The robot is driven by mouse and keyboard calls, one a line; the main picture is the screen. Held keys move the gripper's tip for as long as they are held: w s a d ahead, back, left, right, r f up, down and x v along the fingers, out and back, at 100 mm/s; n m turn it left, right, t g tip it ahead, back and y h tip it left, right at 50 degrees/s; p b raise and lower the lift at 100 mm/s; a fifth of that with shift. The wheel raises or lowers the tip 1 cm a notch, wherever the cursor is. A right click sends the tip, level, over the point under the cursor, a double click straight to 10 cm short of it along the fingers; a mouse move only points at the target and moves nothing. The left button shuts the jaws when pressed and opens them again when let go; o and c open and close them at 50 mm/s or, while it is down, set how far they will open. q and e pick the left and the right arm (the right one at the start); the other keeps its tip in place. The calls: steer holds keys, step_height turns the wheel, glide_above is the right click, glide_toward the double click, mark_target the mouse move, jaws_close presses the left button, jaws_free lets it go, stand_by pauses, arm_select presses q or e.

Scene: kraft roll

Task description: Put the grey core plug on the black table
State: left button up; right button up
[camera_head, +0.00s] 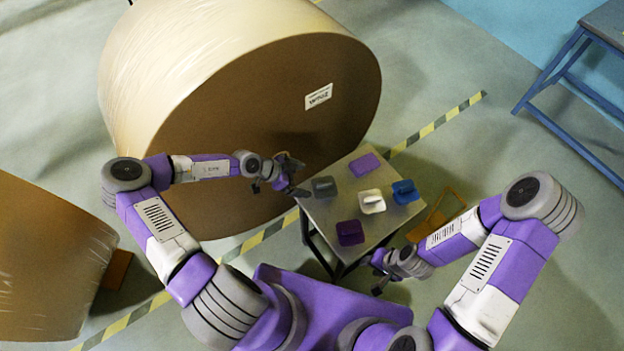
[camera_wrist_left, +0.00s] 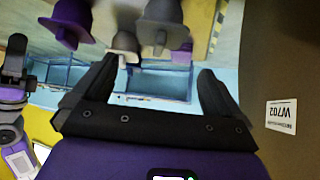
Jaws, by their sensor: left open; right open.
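The grey core plug (camera_head: 325,187) sits on the left part of a small table (camera_head: 388,228) with a grey-brown top and dark legs. It also shows in the left wrist view (camera_wrist_left: 162,28), at the top and beyond the fingers. My left gripper (camera_head: 294,177) is open and empty, just left of the plug and apart from it. Its two fingers (camera_wrist_left: 155,88) stand wide in the left wrist view with nothing between them. My right gripper (camera_head: 380,276) is open and low, by the table's near right side.
A huge kraft roll (camera_head: 260,120) stands close behind my left gripper. A blue bench (camera_head: 590,90) is far right.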

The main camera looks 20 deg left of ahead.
arm_select(q)
steer(key=s+d+f+n+g+y, duration=0.1)
steer(key=s+d+f+n+g, duration=0.1)
steer(key=s+d+n, duration=0.2)
steer(key=s+d+f+n+g+y, duration=0.2)
steer(key=s+d+n, duration=0.3)
steer(key=s+n, duration=0.5)
steer(key=s, duration=0.4)
steer(key=shift+s+f+n+y+p, duration=0.3)
steer(key=shift+f, duration=0.05)
steer(key=shift+f+b, duration=0.55)
